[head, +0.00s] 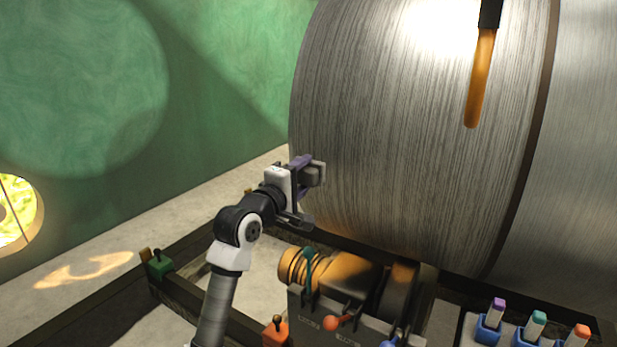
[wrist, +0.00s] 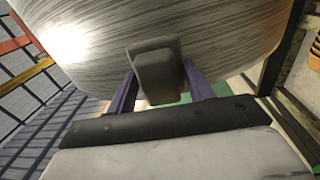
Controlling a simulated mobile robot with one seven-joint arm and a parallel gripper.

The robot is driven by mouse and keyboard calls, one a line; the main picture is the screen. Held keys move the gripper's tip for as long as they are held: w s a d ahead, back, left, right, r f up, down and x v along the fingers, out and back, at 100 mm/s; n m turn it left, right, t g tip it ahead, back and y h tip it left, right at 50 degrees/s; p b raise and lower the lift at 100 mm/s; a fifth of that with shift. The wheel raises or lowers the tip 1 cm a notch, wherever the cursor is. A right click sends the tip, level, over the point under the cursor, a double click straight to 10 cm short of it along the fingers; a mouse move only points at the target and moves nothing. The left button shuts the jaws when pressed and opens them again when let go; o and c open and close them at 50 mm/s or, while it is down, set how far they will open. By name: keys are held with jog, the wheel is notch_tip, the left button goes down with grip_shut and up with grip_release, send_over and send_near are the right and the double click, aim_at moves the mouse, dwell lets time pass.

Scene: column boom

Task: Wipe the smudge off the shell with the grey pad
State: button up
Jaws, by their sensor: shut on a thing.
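The shell (head: 400,130) is a big, brushed grey metal cylinder filling the right of the head view. It also fills the top of the wrist view (wrist: 215,40). My gripper (head: 310,173) is at the shell's lower left edge, its purple fingers shut on the grey pad (head: 316,174). The wrist view shows the pad (wrist: 157,72) between the two fingers, with the shell just beyond it. I cannot tell whether the pad touches the shell. I cannot make out a smudge on the visible surface.
An orange-handled tool (head: 480,80) hangs before the shell. Below stand a copper-coloured drum (head: 345,275) and a lever with an orange knob (head: 336,323). Several coloured-top handles sit in blue holders (head: 488,330) at lower right. A dark frame rail (head: 195,300) runs along the floor.

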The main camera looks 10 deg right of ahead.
jog(key=shift+v, duration=0.8)
jog(key=shift+b, duration=0.35)
jog(key=shift+b+v, duration=0.8)
jog(key=shift+v, duration=0.3)
jog(key=shift+s+a, duration=0.25)
